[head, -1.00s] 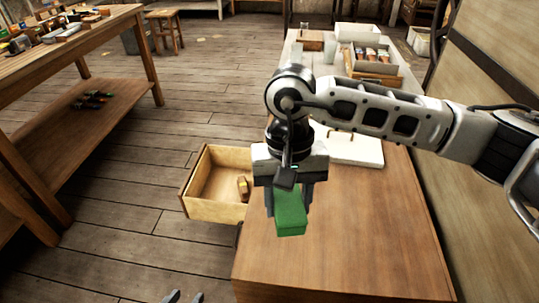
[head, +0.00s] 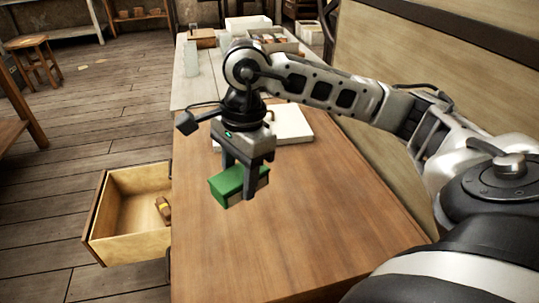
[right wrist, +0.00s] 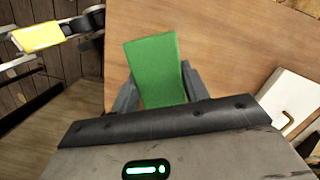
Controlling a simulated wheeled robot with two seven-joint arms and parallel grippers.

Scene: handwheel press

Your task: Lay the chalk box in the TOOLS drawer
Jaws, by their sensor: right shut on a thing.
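A green box (head: 230,184), which I take for the chalk box, is between the fingers of my right gripper (head: 246,180). It hangs a little above the wooden bench top (head: 300,215), and its green top also shows in the right wrist view (right wrist: 157,70). The open drawer (head: 105,225) juts out from the bench's left side, to the left of the box. I cannot read any label on it. Dark and grey parts of what looks like my left gripper (right wrist: 90,28) show at the upper left of the right wrist view, and its jaw state is unclear.
A small yellow-brown block (head: 163,210) lies in the drawer's right part. A yellow piece (right wrist: 38,37) shows beside my left arm's parts. A white board (head: 292,125) lies behind my right gripper. A box with several items (head: 270,42) stands farther back. The near bench top is clear.

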